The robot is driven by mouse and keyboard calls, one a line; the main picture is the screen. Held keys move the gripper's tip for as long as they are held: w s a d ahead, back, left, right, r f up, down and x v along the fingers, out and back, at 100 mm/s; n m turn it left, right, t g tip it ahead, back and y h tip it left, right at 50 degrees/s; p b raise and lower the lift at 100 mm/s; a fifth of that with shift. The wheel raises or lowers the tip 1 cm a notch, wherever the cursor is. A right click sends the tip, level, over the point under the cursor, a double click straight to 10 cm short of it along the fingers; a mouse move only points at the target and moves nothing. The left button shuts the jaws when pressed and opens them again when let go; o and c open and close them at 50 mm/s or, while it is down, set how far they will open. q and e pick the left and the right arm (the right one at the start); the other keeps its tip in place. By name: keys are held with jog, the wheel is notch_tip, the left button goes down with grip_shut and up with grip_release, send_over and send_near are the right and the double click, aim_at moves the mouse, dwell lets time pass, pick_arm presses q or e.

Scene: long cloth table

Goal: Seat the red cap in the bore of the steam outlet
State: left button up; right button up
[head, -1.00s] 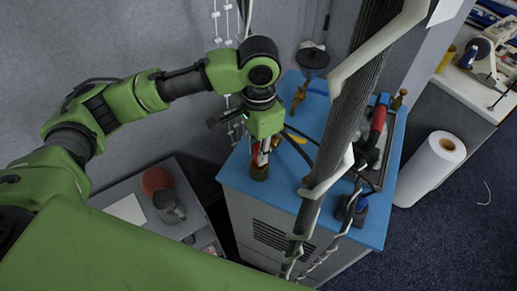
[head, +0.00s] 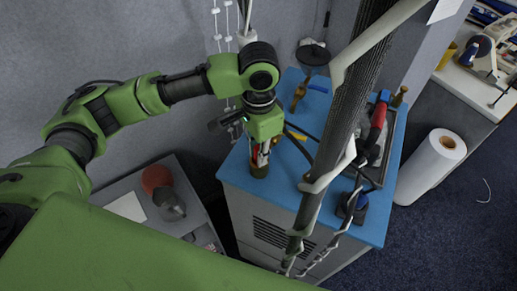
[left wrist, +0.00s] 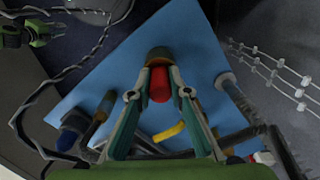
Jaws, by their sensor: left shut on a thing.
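The red cap (left wrist: 159,86) is held between the fingertips of my left gripper (left wrist: 160,84), which is shut on it. In the head view this gripper (head: 260,152) points down at the front left corner of the blue top. The steam outlet, a short brass-coloured cylinder (head: 259,169), stands upright right below the fingertips. It also shows just beyond the cap in the left wrist view (left wrist: 159,54). The cap and fingers cover part of its mouth, so I cannot tell whether the cap is in the bore. A small green and black part at the left wrist view's upper left may be my right gripper (left wrist: 30,32).
A thick dark column with pale brackets (head: 335,140) crosses the head view. A white roll (head: 430,165) stands at right.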

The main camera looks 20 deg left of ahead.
aim_at(258, 148)
pick_arm(q)
jog(key=shift+f, duration=0.25)
jog(key=o, duration=0.9)
jog(key=shift+c, duration=0.2)
notch_tip(258, 148, up, 12)
